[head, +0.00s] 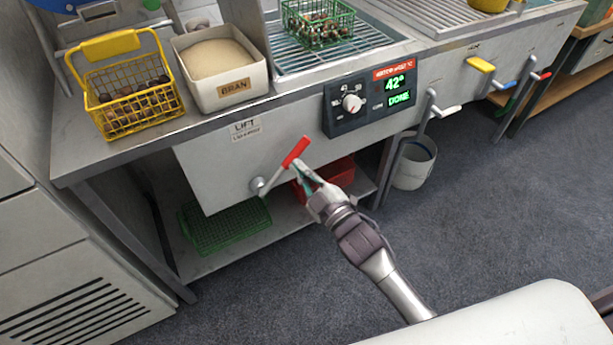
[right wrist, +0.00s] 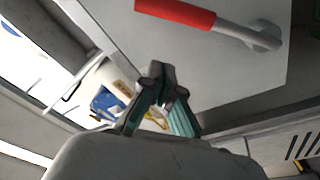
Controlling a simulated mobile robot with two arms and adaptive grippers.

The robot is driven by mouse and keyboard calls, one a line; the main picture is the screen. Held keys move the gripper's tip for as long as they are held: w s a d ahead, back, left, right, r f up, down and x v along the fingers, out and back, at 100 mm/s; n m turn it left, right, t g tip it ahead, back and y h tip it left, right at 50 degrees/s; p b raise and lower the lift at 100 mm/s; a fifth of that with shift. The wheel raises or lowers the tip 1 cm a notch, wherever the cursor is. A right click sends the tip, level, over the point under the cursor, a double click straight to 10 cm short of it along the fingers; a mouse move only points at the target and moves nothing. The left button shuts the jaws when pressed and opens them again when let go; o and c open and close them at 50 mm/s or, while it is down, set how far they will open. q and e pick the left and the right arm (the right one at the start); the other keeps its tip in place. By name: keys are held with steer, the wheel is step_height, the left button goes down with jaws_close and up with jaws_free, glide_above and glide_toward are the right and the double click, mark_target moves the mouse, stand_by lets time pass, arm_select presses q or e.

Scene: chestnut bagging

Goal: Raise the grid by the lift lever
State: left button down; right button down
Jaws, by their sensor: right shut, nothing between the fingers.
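The lift lever (head: 295,151) has a red handle on a grey shaft and tilts up to the right from its pivot on the front panel, under the LIFT label. In the right wrist view the lever (right wrist: 175,14) lies at the top, apart from the fingertips. My right gripper (head: 299,170) is shut and empty, just below and beside the red handle; its fingers also show in the right wrist view (right wrist: 163,74). The barred metal grid (head: 292,60) sits in the bath and a green wire basket (head: 345,22) of chestnuts stands on it. My left gripper is out of view.
The control panel (head: 368,105) reads 42° and DONE. A yellow basket (head: 128,122) of chestnuts and a BRAN tub (head: 234,92) stand on the counter. Green and red crates lie on the shelf below. A white bucket (head: 414,165) and other levers are to the right.

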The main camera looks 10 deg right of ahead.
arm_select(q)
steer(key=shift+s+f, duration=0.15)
arm_select(e)
steer(key=shift+v, duration=1.35)
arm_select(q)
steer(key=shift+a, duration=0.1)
